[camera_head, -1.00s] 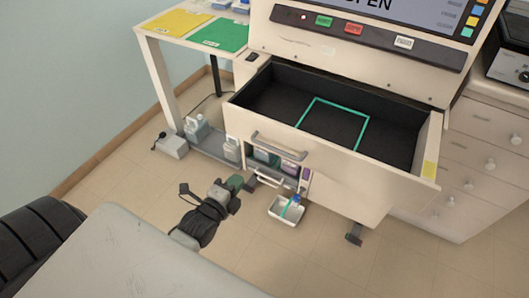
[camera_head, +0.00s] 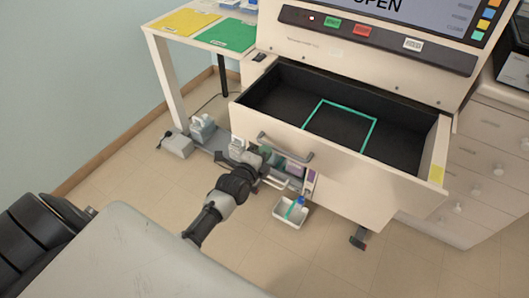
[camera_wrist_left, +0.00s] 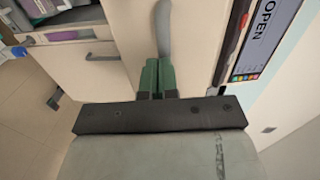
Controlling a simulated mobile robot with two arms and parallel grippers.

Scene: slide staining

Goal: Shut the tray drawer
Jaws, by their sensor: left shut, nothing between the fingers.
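The tray drawer (camera_head: 400,185) stands pulled out of the cream machine in the head view. Its dark inside is empty apart from a teal square outline (camera_head: 372,135) on the floor. A grey bar handle (camera_head: 285,147) sits on its front. My left gripper (camera_head: 264,152) is at the left part of the drawer front, close to the handle. In the left wrist view its green fingers (camera_wrist_left: 158,75) are together and empty, with their tips at the end of the grey handle (camera_wrist_left: 163,28). I cannot tell whether they touch it. My right gripper is not in view.
Below the drawer is an open compartment with bottles and a small handle. A white tray (camera_head: 291,214) with a blue-capped bottle juts out there. A side table with a yellow mat (camera_head: 184,21) and green mat (camera_head: 228,35) stands left. White drawers (camera_head: 480,165) stand right.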

